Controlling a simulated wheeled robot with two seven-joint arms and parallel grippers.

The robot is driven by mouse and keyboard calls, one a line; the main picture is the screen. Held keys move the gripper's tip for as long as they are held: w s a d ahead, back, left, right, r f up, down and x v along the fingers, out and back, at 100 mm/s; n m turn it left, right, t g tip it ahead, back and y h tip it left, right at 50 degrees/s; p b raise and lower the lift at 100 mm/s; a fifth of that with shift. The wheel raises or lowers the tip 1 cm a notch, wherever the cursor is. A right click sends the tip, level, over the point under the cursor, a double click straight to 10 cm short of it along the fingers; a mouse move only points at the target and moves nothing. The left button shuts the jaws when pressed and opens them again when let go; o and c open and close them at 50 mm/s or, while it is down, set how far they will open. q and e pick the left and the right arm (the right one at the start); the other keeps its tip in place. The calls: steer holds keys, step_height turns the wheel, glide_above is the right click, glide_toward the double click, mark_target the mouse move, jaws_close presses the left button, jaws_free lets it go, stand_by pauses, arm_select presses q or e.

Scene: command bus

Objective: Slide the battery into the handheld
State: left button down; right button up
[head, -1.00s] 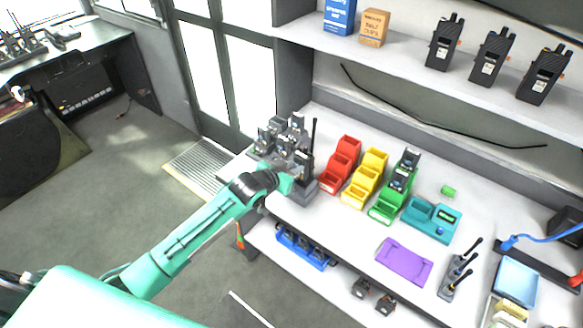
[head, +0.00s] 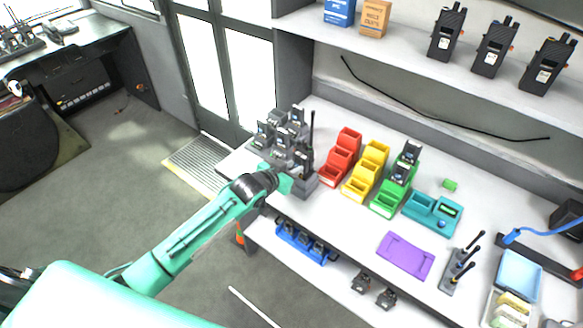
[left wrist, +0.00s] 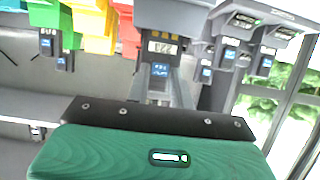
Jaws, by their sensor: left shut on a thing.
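My left gripper (head: 286,182) is at the dark handheld with a tall antenna (head: 309,150), which stands upright in a grey cradle (head: 304,187) at the bench's left end. The left wrist view looks upside down. There a small battery with a blue-lit label (left wrist: 159,71) lies between my shut fingers, in line with the grey body of the handheld or its cradle (left wrist: 172,16). Yellow marks show on that body. I cannot tell whether the battery touches the handheld or is partly in it. My right gripper is not in view.
A grey rack of batteries (head: 283,135) stands close behind my gripper. Red (head: 340,160), yellow (head: 366,172) and green (head: 391,195) bins stand to the right, then a teal tester (head: 432,212) and a purple mat (head: 405,256).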

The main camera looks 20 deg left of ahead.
arm_select(q)
steer(key=shift+f, duration=0.15)
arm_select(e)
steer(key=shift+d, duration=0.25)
arm_select(q)
steer(key=c, duration=1.1)
jaws_free()
steer(key=shift+w+f, duration=0.1)
steer(key=shift+c, duration=0.2)
steer(key=b+v, duration=0.2)
steer(key=v, duration=1.1)
steer(key=shift+s+r+b, duration=0.2)
steer(key=shift+s+b, duration=0.1)
steer(key=shift+s, duration=0.05)
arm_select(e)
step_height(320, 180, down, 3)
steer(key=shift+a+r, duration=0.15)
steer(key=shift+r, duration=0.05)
arm_select(q)
steer(key=shift+a, duration=0.1)
